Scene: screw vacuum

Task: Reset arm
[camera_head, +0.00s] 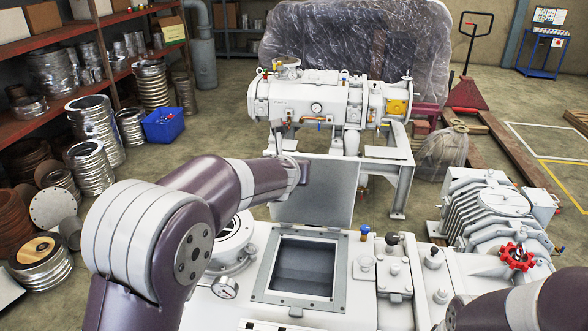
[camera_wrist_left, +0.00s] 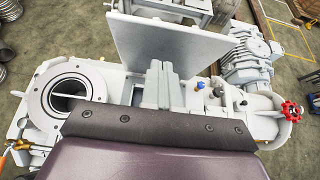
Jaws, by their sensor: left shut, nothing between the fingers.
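My left arm (camera_head: 225,185) comes in from the left in the head view, its wrist raised above the machine in front of me. My left gripper (camera_wrist_left: 160,68) shows in the left wrist view, with its fingers together and empty. Its fingers do not show clearly in the head view. Part of my right arm (camera_head: 520,308) shows at the lower right of the head view; its gripper is out of view.
The near machine has a square opening (camera_head: 258,272), a round port (camera_head: 233,232) and a red handwheel (camera_head: 516,257). A grey plate (camera_head: 318,197) stands behind it, beyond my left fingers. A white cylindrical machine (camera_head: 335,102) stands further back. Shelves (camera_head: 85,42) line the left.

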